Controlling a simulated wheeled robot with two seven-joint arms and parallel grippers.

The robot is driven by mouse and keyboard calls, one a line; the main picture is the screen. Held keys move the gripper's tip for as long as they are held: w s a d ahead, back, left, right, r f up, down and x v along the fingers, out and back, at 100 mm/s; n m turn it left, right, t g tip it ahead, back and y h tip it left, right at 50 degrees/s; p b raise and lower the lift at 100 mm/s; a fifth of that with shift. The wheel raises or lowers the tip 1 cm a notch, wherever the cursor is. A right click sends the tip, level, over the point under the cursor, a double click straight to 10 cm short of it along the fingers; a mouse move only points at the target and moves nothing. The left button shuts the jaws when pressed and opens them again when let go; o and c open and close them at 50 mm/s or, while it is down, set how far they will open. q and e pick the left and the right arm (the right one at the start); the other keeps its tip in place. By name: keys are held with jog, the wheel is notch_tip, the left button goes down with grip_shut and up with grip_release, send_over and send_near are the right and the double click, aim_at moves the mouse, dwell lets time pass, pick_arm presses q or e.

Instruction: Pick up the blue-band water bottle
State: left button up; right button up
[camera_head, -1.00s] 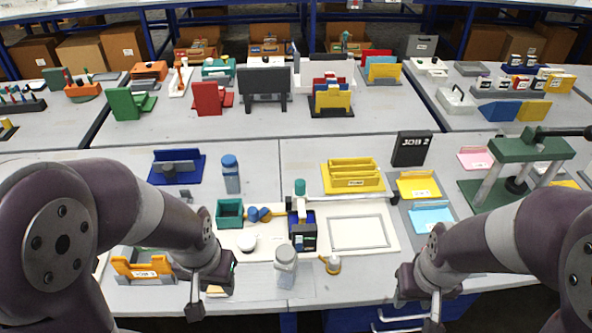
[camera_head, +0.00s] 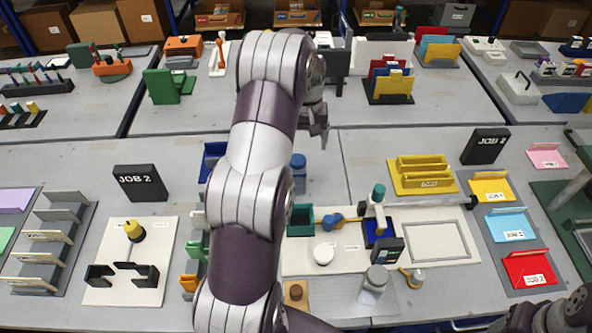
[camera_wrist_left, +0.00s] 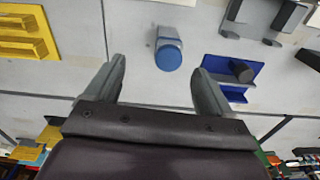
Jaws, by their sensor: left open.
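A bottle with a blue cap (camera_head: 298,162) stands upright on the table just right of my left arm in the head view; the arm hides part of it. In the left wrist view the blue-capped bottle (camera_wrist_left: 168,56) shows from above, beyond and between the two fingertips, apart from them. My left gripper (camera_head: 318,125) is open and empty, held above the table; its fingers also show spread in the left wrist view (camera_wrist_left: 160,70). A second, grey-capped bottle (camera_head: 373,284) stands near the front edge. Part of my right arm shows at lower right, its gripper out of view.
A blue holder (camera_wrist_left: 232,76) lies beside the blue-capped bottle, partly hidden by my arm in the head view. A yellow rack (camera_head: 422,176) is to the right. Bare table surrounds the bottle.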

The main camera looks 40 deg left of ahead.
aim_at(299, 160)
pick_arm(q)
jog(key=shift+w+a+f+n, duration=0.15)
jog(key=shift+a+f, duration=0.1)
jog(key=shift+a, duration=0.15)
jog(key=shift+w+a+f+n, duration=0.15)
jog(key=shift+a+f, duration=0.05)
jog(key=shift+a, duration=0.2)
jog(key=f, duration=0.2)
jog(key=a+f+p, duration=0.1)
jog(key=f, duration=0.1)
jog(key=a+f, duration=0.1)
jog(key=f, duration=0.1)
jog(key=shift+a, duration=0.15)
jog(key=f+p, duration=0.1)
jog(key=d+f+p, duration=0.1)
jog(key=f, duration=0.4)
jog(key=shift+w+a+p, duration=0.1)
jog(key=shift+a+p, duration=0.1)
jog(key=shift+p, duration=0.15)
jog(key=shift+a+f, duration=0.1)
jog(key=shift+f, duration=0.25)
pick_arm(e)
jog(key=r, duration=0.4)
jog(key=shift+a, duration=0.35)
